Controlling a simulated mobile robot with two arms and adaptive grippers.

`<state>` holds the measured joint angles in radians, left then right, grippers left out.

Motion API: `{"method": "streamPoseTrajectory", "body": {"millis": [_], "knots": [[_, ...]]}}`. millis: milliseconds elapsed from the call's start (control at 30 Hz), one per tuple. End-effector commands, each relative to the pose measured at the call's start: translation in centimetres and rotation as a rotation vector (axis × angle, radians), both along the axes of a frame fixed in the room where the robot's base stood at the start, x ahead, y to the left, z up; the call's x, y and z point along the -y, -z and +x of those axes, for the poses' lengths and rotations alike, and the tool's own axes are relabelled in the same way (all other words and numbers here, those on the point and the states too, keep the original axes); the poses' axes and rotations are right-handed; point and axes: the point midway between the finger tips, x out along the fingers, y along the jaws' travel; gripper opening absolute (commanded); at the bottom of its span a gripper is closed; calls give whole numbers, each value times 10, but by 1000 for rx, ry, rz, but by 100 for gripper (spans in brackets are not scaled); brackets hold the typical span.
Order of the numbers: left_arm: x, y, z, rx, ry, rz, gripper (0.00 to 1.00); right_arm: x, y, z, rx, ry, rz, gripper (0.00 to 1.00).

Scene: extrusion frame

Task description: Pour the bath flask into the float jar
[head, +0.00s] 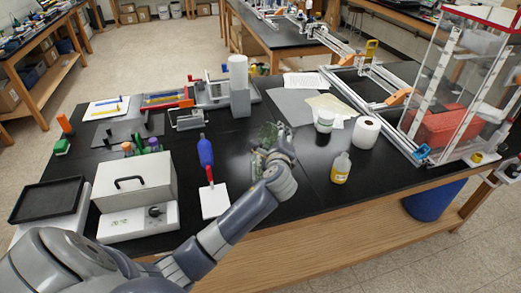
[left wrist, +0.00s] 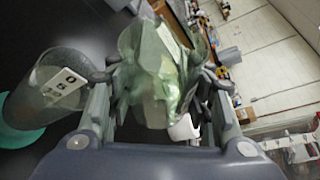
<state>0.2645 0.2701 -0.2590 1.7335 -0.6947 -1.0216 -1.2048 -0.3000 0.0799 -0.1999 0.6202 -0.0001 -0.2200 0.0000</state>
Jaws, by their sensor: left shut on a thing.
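My left gripper (head: 279,150) is over the middle of the black table. In the left wrist view its fingers (left wrist: 155,90) are shut on a crumpled-looking, translucent green vessel, which I take for the bath flask (left wrist: 158,65). In the head view the flask (head: 268,134) is small and partly hidden by the gripper. A clear cylinder with a white label and a green foot, likely the float jar (left wrist: 45,92), stands just left of the fingers in the left wrist view. It is hard to make out in the head view. Liquid levels cannot be told. My right gripper is not in view.
A grey cylinder (head: 238,85) stands behind. Black tabletop shows bare between them.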

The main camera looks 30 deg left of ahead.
Motion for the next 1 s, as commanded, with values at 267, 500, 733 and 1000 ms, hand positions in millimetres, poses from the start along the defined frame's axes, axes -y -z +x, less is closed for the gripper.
{"method": "streamPoseTrajectory", "body": {"millis": [267,500,733,1000], "knots": [[1,1,3,-178,0,157,22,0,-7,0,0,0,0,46],[14,14,17,-380,0,329,22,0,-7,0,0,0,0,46],[23,25,28,-548,-1,470,22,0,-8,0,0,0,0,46],[26,63,32,-632,-1,540,22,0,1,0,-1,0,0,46]]}}
